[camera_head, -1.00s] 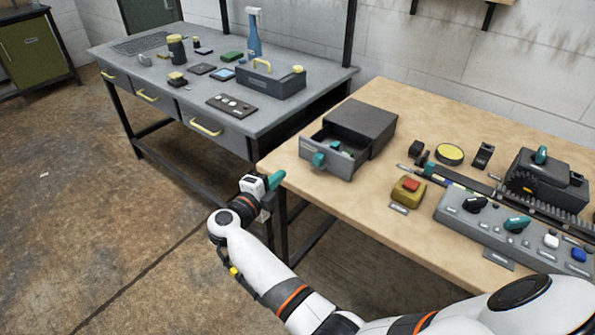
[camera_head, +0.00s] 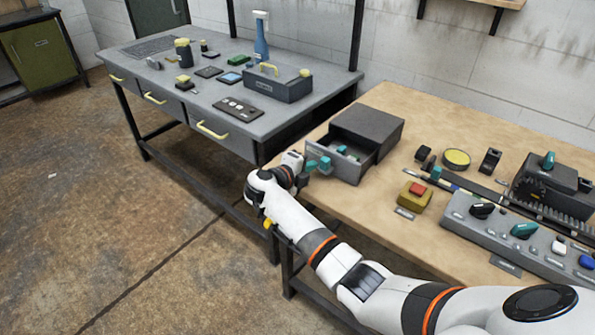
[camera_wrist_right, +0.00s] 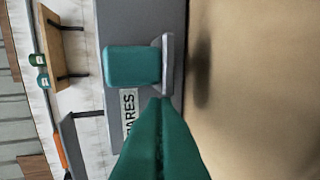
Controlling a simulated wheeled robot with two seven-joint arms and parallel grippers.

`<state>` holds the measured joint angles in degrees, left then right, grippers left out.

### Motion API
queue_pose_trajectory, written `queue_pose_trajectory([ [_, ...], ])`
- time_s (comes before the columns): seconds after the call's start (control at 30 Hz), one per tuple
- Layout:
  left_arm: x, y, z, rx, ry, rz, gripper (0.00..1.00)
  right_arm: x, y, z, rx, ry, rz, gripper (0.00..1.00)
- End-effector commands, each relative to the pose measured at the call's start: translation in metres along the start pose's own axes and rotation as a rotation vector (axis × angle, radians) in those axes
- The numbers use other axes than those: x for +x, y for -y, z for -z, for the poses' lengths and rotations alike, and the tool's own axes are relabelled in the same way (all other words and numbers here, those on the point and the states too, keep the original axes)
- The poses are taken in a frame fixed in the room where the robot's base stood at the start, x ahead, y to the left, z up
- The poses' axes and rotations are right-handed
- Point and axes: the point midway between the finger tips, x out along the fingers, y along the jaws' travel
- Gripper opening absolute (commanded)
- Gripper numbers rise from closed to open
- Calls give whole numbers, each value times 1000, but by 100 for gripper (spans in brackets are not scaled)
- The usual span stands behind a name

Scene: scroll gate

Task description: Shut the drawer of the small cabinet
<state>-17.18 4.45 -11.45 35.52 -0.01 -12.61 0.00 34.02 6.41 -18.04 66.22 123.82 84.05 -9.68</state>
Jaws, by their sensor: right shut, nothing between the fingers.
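The small dark grey cabinet (camera_head: 372,124) stands on the wooden table. Its drawer (camera_head: 345,166) is pulled out toward the front left, with small teal items inside. The drawer's teal knob (camera_head: 325,165) is on the front face. My right gripper (camera_head: 308,168) is shut and empty, just in front of the knob. In the right wrist view the shut teal fingers (camera_wrist_right: 160,125) point at the drawer front (camera_wrist_right: 145,20), with their tips close to the teal knob (camera_wrist_right: 133,66). I cannot tell if they touch it. My left gripper is not in view.
A yellow box with a red button (camera_head: 415,194), a grey control panel (camera_head: 510,232) and a dark machine (camera_head: 550,185) stand right of the cabinet. A grey workbench (camera_head: 160,75) with tools is at the back left. The wood left of the button box is clear.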

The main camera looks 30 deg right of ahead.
Motion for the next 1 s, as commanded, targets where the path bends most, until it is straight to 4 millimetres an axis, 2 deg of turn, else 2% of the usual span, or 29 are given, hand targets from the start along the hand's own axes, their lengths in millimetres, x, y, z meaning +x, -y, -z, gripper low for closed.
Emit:
queue_pose_trajectory([
  [0.2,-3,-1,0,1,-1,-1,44,15,-5,0,-1,-1,-1,0],
  [0.57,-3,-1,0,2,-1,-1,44,16,-5,0,0,-1,0,0],
  [0.67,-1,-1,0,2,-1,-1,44,22,-6,0,3,1,1,0],
  [0.87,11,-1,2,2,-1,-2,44,56,-14,0,3,3,2,0],
  [1.0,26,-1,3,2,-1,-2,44,92,-24,0,4,3,0,0],
])
